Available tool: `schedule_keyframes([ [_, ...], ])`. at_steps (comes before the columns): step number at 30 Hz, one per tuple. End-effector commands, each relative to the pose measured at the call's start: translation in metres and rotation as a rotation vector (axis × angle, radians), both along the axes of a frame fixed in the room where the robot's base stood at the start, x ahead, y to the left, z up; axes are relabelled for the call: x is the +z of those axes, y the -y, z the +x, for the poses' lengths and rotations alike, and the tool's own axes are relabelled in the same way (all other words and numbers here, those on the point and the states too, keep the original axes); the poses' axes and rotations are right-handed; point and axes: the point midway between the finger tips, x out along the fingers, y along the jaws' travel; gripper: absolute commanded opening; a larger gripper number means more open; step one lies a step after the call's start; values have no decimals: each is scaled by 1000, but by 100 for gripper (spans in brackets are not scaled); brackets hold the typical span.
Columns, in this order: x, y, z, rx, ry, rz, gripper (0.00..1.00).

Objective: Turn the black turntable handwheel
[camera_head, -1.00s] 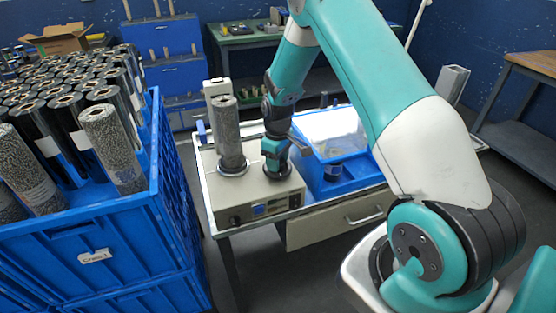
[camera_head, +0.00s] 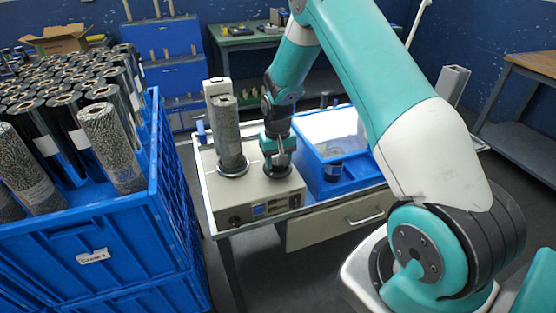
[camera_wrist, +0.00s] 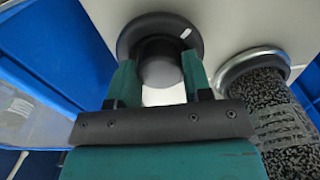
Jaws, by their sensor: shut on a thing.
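The black turntable handwheel (camera_wrist: 160,32) is a round disc with a raised hub and a white mark at its upper right, seen in the wrist view. My gripper (camera_wrist: 158,75) is shut on the hub, one finger on each side. In the head view my gripper (camera_head: 277,163) points down onto the top of the beige machine (camera_head: 255,208); the handwheel is mostly hidden there. A grey speckled roll (camera_head: 228,135) stands upright on the machine's turntable, left of my gripper. The roll also shows in the wrist view (camera_wrist: 285,125), at the right.
A blue tray (camera_head: 330,183) sits close on the right of the machine. A blue crate (camera_head: 105,235) full of upright rolls stands at the left. A white post (camera_head: 213,92) rises behind the roll on the machine.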

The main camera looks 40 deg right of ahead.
Motion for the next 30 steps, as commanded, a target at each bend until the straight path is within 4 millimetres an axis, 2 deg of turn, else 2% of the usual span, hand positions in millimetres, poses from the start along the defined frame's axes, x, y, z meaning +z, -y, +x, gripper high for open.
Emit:
schedule_keyframes([
  [18, 1, 0, 0, -49, 1, -1, 22],
  [19, 1, 0, 0, -48, 1, -1, 48],
  [22, 1, 0, 0, -48, 1, 0, 71],
  [30, 1, 0, 0, -47, 1, 0, 71],
])
